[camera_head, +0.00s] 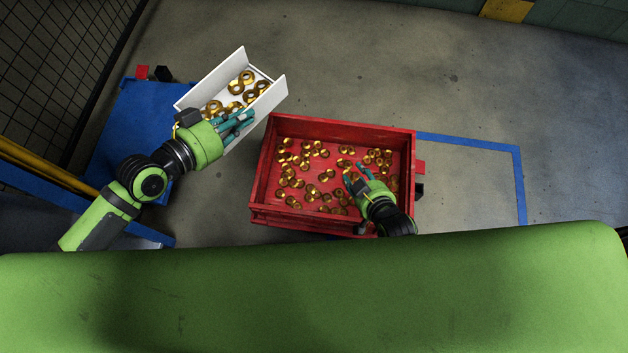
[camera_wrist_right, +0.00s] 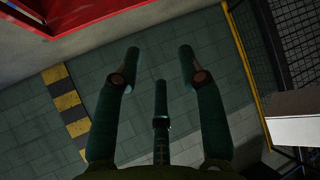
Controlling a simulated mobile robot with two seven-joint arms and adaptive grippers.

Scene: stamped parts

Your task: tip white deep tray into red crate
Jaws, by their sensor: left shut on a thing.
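The white deep tray (camera_head: 205,89) is in the head view at upper left, with several golden ring-shaped parts (camera_head: 236,87) inside. My left gripper (camera_head: 238,122) is shut on the tray's near side. The red crate (camera_head: 330,127) stands right of and below the tray in the picture and holds many scattered golden parts (camera_head: 297,180). My right gripper (camera_head: 359,179) shows over the crate's right half in the head view. In the right wrist view its fingers (camera_wrist_right: 160,70) are spread with nothing between them.
A blue platform (camera_head: 135,115) lies at the left, beside a wire fence (camera_head: 50,65) and a yellow rail (camera_head: 45,168). A blue floor line (camera_head: 475,143) runs right of the crate. The grey floor behind the crate is clear. A green surface (camera_head: 300,300) fills the foreground.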

